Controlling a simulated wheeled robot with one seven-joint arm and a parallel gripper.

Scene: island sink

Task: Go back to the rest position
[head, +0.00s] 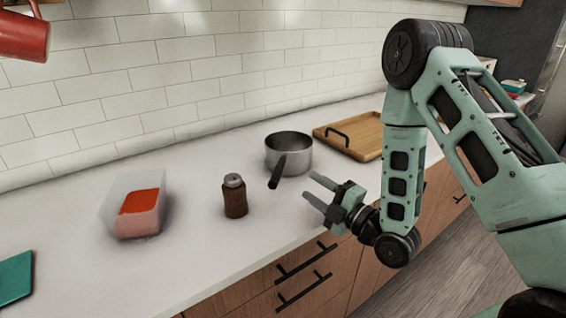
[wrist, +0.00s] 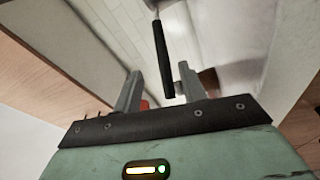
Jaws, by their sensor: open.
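My gripper (head: 318,190) is at the front edge of the white counter in the head view, to the right of and in front of the pot's handle. Its two fingers are apart with nothing between them. In the wrist view my gripper (wrist: 158,88) also shows its two grey fingers spread. A metal pot (head: 289,154) with a dark handle stands on the counter beyond my gripper. The pot's handle (wrist: 163,55) shows in the wrist view ahead of the fingers, and I see no contact. No rest position is marked in either view.
A brown jar (head: 235,198) stands left of the pot. A translucent container (head: 138,222) with red contents is farther left, and a teal item (head: 16,280) lies at the left edge. A wooden tray (head: 352,138) lies behind my arm. Drawers (head: 285,285) are below the counter.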

